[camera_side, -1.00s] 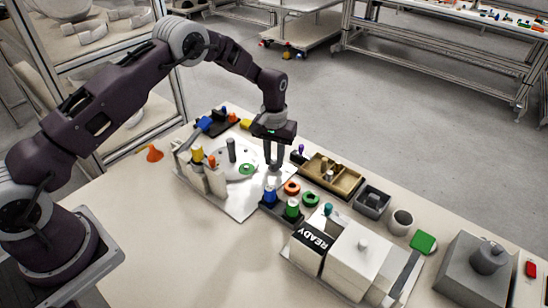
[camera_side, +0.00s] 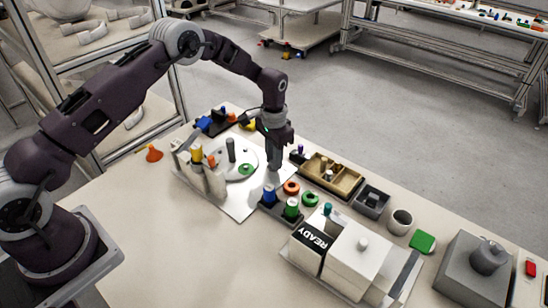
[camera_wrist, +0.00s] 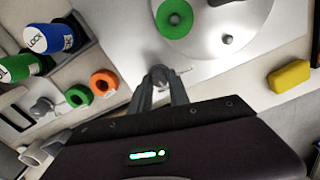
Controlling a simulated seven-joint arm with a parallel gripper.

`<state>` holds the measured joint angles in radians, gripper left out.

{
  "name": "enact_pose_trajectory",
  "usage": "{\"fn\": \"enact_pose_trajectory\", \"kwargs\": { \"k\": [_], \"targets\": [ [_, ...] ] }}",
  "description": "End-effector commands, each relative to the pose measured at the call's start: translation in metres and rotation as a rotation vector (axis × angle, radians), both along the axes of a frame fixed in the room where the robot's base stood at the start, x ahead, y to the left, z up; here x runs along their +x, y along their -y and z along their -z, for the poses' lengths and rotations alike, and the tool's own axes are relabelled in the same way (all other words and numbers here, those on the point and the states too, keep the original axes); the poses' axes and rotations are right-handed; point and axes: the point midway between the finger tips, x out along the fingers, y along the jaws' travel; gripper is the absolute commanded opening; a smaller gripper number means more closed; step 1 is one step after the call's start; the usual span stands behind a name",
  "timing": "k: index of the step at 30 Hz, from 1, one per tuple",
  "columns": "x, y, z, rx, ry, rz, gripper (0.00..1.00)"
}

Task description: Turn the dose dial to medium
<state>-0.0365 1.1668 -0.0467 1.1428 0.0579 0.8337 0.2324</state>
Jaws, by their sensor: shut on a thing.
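The dose dial (camera_wrist: 160,73) is a small grey knob on the white base plate (camera_wrist: 200,80). A thin mark on the plate shows just to its right in the wrist view. My gripper (camera_wrist: 160,88) is shut on the dial, its fingers reaching down onto it from above. In the side view my gripper (camera_side: 273,165) stands upright over the right part of the plate (camera_side: 235,205), and its fingers hide the dial. I cannot read any dose label or which setting the dial points to.
A round white disc with a green ring (camera_wrist: 174,18) and a grey post (camera_side: 231,150) is close by. Blue (camera_side: 270,194) and green (camera_side: 291,208) LOCK-capped bottles stand in a dark holder. Orange (camera_side: 292,187) and green rings lie beside it. A yellow block (camera_wrist: 288,77) lies right of the plate.

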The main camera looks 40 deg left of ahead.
Motion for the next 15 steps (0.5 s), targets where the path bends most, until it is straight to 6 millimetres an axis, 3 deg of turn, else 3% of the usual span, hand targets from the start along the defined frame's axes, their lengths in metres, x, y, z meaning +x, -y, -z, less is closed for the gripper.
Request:
{"fn": "enact_pose_trajectory", "kwargs": {
  "k": [13, 14, 15],
  "targets": [
    [0.0006, 0.0002, -0.0009, -0.001, 0.002, 0.008, 0.00],
    [0.0006, 0.0002, -0.0009, -0.001, 0.002, 0.008, 0.24],
    [0.0006, 0.0002, -0.0008, -0.001, 0.002, 0.008, 0.32]
  ]
}}
